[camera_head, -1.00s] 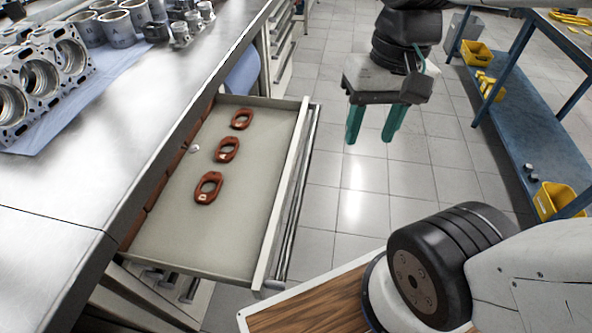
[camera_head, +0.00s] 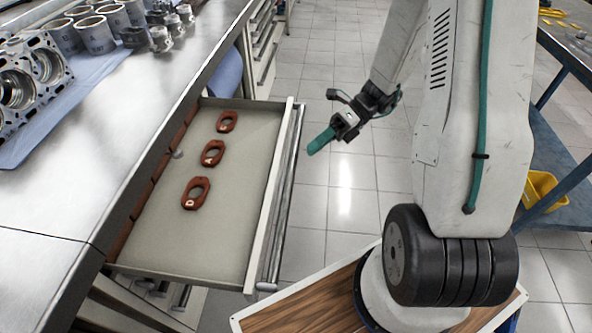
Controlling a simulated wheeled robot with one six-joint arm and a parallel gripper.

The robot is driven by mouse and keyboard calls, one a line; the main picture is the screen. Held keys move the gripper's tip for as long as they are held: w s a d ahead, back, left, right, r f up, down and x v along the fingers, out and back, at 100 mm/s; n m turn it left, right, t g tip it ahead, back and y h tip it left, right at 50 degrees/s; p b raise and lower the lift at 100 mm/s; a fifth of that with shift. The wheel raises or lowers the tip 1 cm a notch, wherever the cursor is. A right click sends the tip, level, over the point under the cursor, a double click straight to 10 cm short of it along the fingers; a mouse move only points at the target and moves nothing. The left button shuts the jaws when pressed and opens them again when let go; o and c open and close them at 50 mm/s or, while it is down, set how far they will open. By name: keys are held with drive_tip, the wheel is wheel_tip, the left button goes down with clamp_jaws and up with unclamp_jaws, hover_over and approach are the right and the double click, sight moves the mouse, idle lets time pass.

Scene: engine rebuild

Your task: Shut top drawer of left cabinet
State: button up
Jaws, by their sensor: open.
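The top drawer (camera_head: 222,240) of the left cabinet is pulled out from under the steel worktop. Its front panel and long bar handle (camera_head: 281,205) face right. My gripper (camera_head: 318,142) is to the right of the drawer's far front corner, apart from the handle in the picture. Its teal fingers point down-left and overlap in this view. It holds nothing that I can see.
The steel worktop (camera_head: 130,125) carries an engine block (camera_head: 30,85) and several metal cylinders on a blue cloth. A blue shelf rack (camera_head: 560,150) with a yellow bin (camera_head: 540,188) stands at the right.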

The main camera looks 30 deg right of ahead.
wheel_tip(320, 180, down, 10)
drive_tip(key=w+d+m+t+y, duration=0.2)
drive_tip(key=d+m+t, duration=0.15)
drive_tip(key=m, duration=0.65)
drive_tip(key=x, duration=0.8)
drive_tip(key=shift+r+t, duration=0.25)
drive_tip(key=shift+t, duration=0.1)
clamp_jaws()
